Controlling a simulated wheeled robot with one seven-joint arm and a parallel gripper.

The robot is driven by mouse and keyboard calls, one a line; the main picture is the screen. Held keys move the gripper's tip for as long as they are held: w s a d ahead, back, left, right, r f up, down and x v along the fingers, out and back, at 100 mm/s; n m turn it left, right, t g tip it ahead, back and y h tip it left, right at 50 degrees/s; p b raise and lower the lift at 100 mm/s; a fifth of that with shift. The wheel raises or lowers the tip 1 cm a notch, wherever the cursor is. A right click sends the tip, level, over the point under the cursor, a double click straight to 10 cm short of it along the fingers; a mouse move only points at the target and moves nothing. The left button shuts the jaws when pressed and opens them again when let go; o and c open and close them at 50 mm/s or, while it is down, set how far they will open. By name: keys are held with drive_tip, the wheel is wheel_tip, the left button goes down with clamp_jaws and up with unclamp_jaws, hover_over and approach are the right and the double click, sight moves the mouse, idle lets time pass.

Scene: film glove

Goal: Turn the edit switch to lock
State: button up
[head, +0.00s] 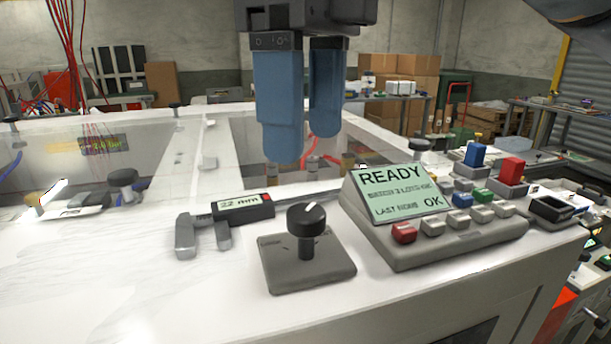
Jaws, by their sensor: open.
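A black rotary knob (306,219) with a white pointer mark stands on a grey plate (308,277) at the front middle of the white top. It looks like the edit switch, but I can read no edit or lock label. The pointer mark slants up to the right. My gripper (302,148) hangs above and behind the knob in the picture, its two blue fingers pointing down. It is open, with nothing between the fingers and apart from the knob.
A grey console (432,232) with a READY screen and several buttons stands right of the knob. A caliper-like gauge (243,208) reading 22 mm lies left. Blue (475,155) and red (511,170) switches stand back right. The front-left white top is clear.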

sight(306, 211)
wheel_tip(306, 211, down, 7)
drive_tip(key=shift+f+p, duration=0.2)
drive_tip(key=shift+p, duration=0.3)
drive_tip(key=shift+c, duration=0.3)
drive_tip(key=c, duration=1)
